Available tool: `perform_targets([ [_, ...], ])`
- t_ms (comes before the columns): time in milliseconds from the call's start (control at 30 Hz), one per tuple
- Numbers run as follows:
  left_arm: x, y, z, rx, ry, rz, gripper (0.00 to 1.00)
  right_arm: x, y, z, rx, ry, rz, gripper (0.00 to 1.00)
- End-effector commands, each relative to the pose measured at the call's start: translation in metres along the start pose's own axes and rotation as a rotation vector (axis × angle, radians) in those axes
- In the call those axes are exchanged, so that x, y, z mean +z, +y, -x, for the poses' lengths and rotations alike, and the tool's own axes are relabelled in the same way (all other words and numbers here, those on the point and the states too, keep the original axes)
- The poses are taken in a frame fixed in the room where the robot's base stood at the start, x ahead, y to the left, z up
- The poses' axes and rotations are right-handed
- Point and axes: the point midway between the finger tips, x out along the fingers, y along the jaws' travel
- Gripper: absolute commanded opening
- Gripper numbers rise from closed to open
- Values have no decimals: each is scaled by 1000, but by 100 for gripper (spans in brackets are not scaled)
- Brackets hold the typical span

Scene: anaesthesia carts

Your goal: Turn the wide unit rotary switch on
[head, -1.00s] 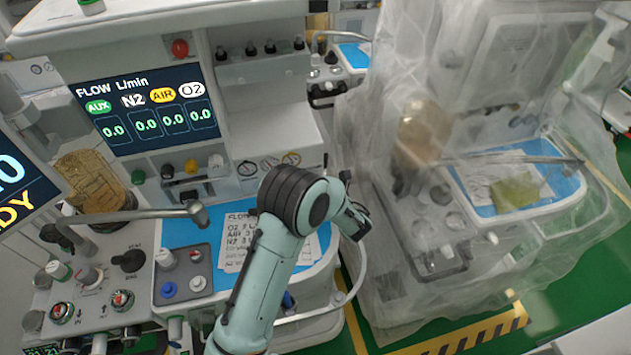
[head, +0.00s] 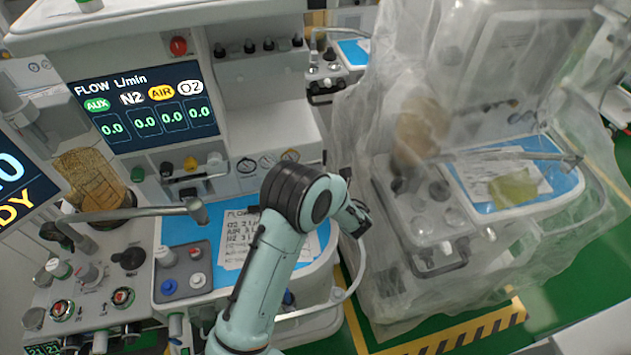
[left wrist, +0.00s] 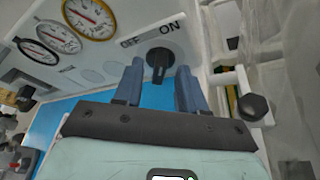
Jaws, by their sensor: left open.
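The rotary switch (left wrist: 159,62) is a black knob with a raised grip bar on a white panel, with OFF and ON printed above it in the left wrist view. Its bar points down in that picture. My left gripper (left wrist: 160,82) is open, with its blue fingers on either side of the knob in the picture. I see a gap between each finger and the bar, and no contact. In the head view my left arm bends in front of the wide unit (head: 265,110) and hides the switch and fingers. My right gripper is not in view.
Round gauges (left wrist: 90,18) sit left of the switch. A black knob (left wrist: 254,106) on a bracket stands right of my fingers. A plastic-draped cart (head: 440,200) stands close to the right of my arm. A blue worktop with papers (head: 238,240) lies below the panel.

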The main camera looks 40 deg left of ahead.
Motion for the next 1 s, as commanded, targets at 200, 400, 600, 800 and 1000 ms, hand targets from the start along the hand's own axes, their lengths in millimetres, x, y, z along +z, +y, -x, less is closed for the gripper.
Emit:
perform_targets([
  [200,0,-2,32,-5,-2,0,40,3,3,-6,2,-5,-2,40],
  [400,0,-2,78,-6,-3,0,40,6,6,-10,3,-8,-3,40],
  [600,0,-1,115,-5,-2,-1,40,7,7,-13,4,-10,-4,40],
  [800,0,0,131,-2,-1,-1,40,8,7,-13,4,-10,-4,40],
  [1000,0,0,133,0,-1,-1,40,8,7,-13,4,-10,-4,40],
])
